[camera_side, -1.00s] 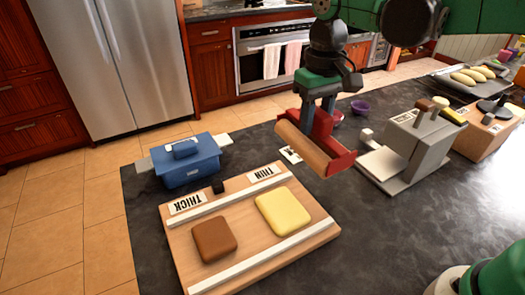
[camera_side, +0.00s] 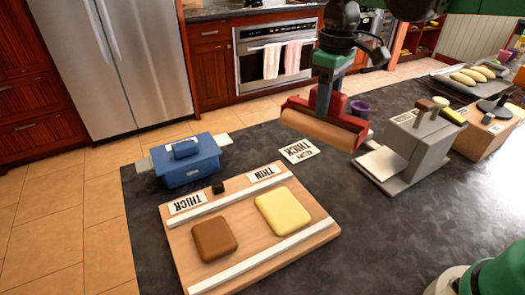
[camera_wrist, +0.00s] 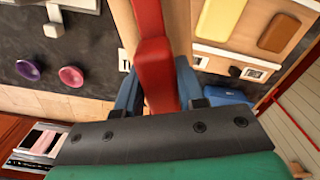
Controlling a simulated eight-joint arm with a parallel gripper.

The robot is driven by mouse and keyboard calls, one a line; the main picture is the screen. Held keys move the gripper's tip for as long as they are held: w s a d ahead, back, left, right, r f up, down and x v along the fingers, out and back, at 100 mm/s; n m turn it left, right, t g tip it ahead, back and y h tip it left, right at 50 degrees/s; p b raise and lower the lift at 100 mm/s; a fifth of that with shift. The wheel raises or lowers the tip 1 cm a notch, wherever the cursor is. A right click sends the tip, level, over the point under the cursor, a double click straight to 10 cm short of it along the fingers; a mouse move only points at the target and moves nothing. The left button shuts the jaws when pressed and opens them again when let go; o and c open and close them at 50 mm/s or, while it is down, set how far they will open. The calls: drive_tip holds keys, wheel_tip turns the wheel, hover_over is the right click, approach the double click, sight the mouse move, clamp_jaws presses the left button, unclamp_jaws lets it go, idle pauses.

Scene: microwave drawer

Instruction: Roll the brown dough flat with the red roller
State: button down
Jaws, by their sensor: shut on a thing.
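My gripper (camera_side: 325,98) is shut on the red roller (camera_side: 350,122) and holds it above the counter, behind and to the right of the board. The roller has a red frame and a wooden cylinder; in the wrist view its red frame (camera_wrist: 155,65) runs up between the blue fingers. The brown dough (camera_side: 214,239) is a rounded slab on the left part of the wooden board (camera_side: 180,247), by the THICK label. It also shows in the wrist view (camera_wrist: 278,32). The yellow dough (camera_side: 284,211) lies to its right, by the THIN label. The roller is apart from both.
White rails (camera_side: 262,259) run along the board's front and back. A blue box with handles (camera_side: 188,163) stands at the left. A grey press-like device (camera_side: 408,150) stands right of the roller. Dark counter right of the board is clear.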

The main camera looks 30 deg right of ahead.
drive_tip(key=a+n, duration=0.8)
drive_tip(key=n, duration=2.3)
hover_over(213, 234)
wheel_tip(213, 234, down, 3)
drive_tip(key=shift+f, duration=3)
drive_tip(key=shift+f, duration=0.2)
